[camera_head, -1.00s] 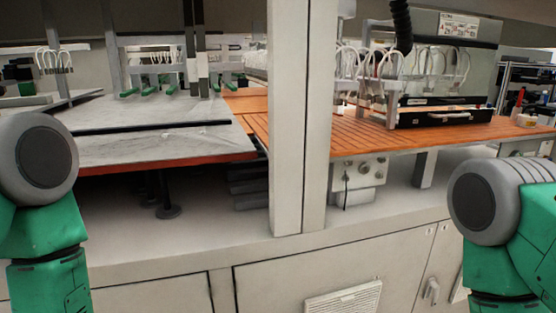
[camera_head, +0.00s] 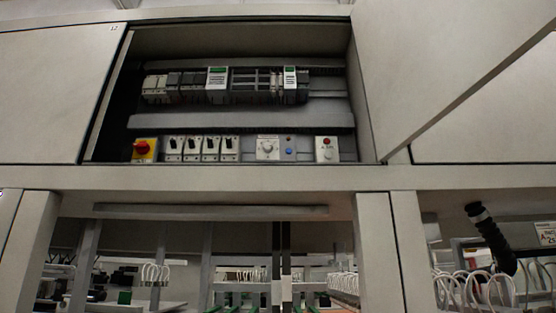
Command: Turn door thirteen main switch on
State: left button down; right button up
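An open electrical cabinet (camera_head: 240,119) is in the upper middle of the head view. At its lower left is a red rotary switch on a yellow plate (camera_head: 144,149), which looks like a main switch; its position is too small to tell. A door panel (camera_head: 440,75) stands swung open at the right of the cabinet, and its number cannot be seen. A closed panel (camera_head: 55,95) at the left bears a small label that looks like 12. Neither of my grippers is in view.
A beam (camera_head: 200,178) runs below the cabinet. A black corrugated hose (camera_head: 491,237) hangs at the lower right.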

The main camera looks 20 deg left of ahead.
aim_at(141, 148)
jog(key=u, duration=1.4)
